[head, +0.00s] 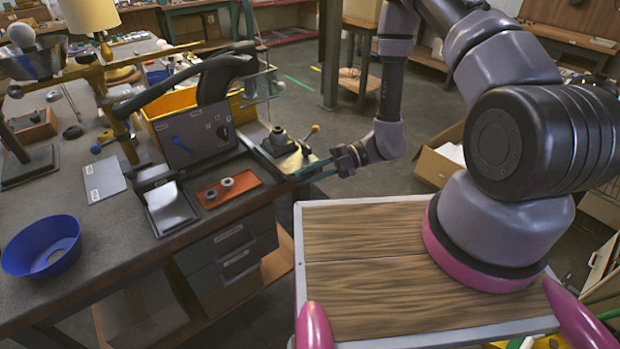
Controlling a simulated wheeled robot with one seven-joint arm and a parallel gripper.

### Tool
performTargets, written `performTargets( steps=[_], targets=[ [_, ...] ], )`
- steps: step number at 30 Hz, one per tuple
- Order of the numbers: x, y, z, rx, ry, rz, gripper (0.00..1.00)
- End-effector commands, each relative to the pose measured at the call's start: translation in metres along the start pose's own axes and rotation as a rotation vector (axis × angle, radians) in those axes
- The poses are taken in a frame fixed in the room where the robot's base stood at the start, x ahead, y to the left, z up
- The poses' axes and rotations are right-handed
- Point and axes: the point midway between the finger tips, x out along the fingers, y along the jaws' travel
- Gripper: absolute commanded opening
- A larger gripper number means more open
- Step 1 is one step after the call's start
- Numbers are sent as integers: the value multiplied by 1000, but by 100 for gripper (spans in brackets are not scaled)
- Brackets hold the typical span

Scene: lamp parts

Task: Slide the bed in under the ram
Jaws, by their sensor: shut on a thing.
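The bed looks to be the pale yellowish plate (294,162) at the right end of the workbench, with a dark round fixture (278,141) on it. A lever with a yellow knob (315,129) rises beside it. The upright metal frame (264,84) behind and to the left seems to be the press with the ram; I cannot make out the ram's lower end. My gripper (312,170) reaches in from the right, low at the bed's right edge. It is shut on the bed's near right edge, though its fingertips are small and partly hidden.
A dark panel (195,133) and a yellow bin (178,103) stand left of the press. An orange tray (229,188) with two rings lies near the bench's front edge. A blue bowl (42,246) is at the far left. A cardboard box (440,160) stands on the floor behind my arm.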

Motion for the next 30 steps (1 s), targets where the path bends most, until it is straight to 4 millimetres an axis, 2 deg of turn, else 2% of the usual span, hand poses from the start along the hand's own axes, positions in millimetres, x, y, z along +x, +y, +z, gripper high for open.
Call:
performTargets(
  steps=[4, 12, 13, 15, 25, 30],
  targets=[
    [7, 11, 19, -5, -4, -7, 0],
    [8, 12, 21, -1, -5, -6, 0],
    [8, 12, 21, -1, -5, -5, 26],
    [8, 13, 21, -1, -5, -5, 46],
    [6, 15, 21, -2, -4, 0, 46],
    [-14, 15, 21, -2, -7, 0, 46]
  ],
)
